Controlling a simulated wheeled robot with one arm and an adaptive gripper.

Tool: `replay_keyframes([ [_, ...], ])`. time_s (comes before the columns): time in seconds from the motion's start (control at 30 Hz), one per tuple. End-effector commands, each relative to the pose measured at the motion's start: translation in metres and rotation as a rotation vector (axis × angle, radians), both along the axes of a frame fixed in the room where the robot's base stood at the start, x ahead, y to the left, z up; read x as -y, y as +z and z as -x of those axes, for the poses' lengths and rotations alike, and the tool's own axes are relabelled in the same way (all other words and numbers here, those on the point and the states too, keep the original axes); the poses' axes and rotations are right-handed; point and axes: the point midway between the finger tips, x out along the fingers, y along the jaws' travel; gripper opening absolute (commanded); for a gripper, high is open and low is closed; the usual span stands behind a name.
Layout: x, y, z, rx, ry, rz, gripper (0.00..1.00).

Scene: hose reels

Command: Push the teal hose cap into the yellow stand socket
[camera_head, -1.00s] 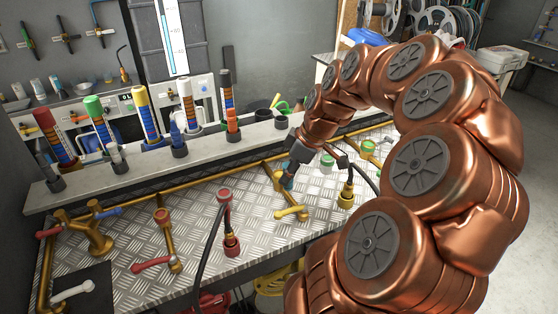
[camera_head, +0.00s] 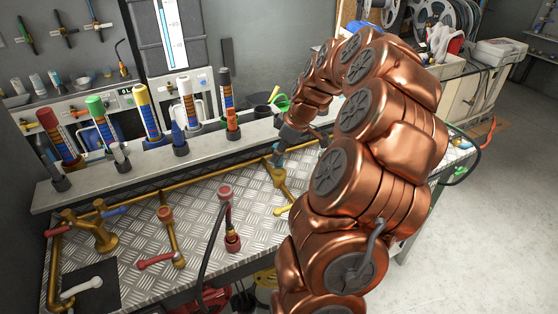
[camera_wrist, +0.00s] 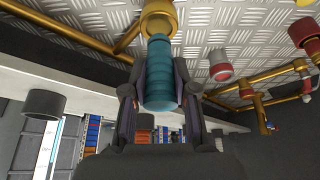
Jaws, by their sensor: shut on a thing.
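The teal hose cap (camera_wrist: 160,80) is a ribbed cylinder between the two fingers of my gripper (camera_wrist: 160,88) in the wrist view. My gripper is shut on it. Its far end meets the yellow stand socket (camera_wrist: 158,20), in line with it; I cannot tell how deep it sits. In the head view my gripper (camera_head: 281,148) is at the back of the metal bench, above the yellow stand (camera_head: 278,178). Only a small piece of the cap (camera_head: 278,149) shows there.
A red-capped hose end (camera_head: 232,241) stands upright on the bench, left of my arm. Brass pipework with a red valve handle (camera_head: 155,262) is farther left. A raised grey shelf (camera_head: 120,178) with several coloured tubes runs along the back. My arm hides the bench's right side.

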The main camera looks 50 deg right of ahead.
Motion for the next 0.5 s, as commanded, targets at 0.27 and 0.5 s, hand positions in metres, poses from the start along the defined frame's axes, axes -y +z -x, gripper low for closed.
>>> replay_keyframes([
  [0.27,-0.001,-0.026,0.001,-0.003,0.000,-0.004,0.00],
  [0.5,0.000,-0.035,0.000,0.000,0.000,0.001,0.00],
])
